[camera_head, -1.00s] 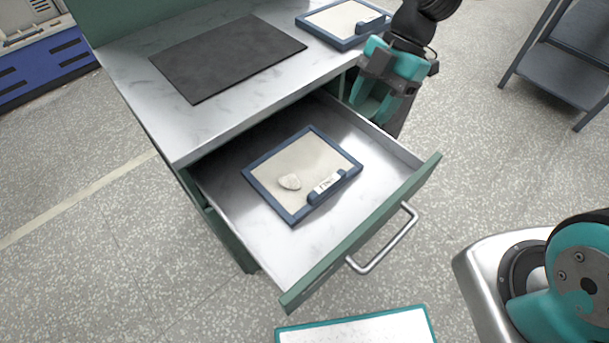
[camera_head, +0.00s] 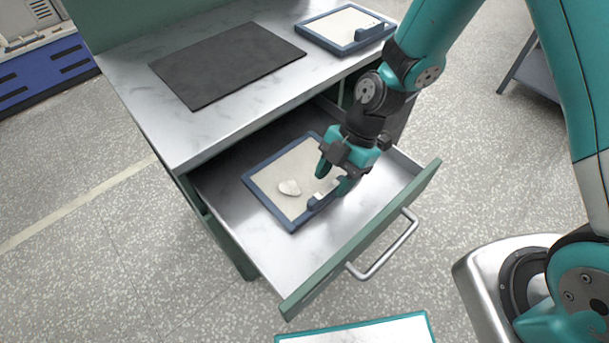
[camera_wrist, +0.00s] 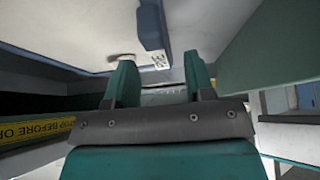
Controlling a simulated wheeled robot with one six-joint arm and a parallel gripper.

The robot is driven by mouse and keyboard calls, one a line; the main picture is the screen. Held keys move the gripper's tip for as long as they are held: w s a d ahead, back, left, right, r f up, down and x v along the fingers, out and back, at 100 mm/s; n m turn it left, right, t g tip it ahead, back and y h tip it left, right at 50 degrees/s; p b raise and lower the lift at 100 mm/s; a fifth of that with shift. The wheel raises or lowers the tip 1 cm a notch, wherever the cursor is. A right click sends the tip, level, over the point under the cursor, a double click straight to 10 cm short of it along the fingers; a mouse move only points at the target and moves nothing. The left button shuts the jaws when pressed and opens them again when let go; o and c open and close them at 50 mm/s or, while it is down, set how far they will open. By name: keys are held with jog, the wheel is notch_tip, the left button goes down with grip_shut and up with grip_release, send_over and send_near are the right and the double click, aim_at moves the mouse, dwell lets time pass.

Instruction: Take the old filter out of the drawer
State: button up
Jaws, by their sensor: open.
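The old filter (camera_head: 298,163) lies flat in the open drawer (camera_head: 290,258). It has a blue frame, a cream panel with a pale grey patch, and a blue grip tab (camera_head: 315,204) with a white label on its front edge. My gripper (camera_head: 332,182) is open and empty, with its fingers at the tab end of the filter. They hide part of the label and the right corner. In the wrist view the filter (camera_wrist: 85,25) and its tab (camera_wrist: 152,28) lie beyond my open fingers (camera_wrist: 160,78). I cannot tell whether the fingers touch the tab.
The drawer's green front with a metal handle (camera_head: 385,250) stands near my gripper. On the cabinet top lie a dark mat (camera_head: 228,62) and another blue-framed filter (camera_head: 345,24). A teal-edged white panel (camera_head: 360,332) is at the bottom. A yellow warning label (camera_wrist: 40,130) shows in the wrist view.

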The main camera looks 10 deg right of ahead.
jog(key=shift+x, duration=1.3)
jog(key=shift+f, duration=0.1)
jog(key=shift+c, duration=0.2)
grip_shut()
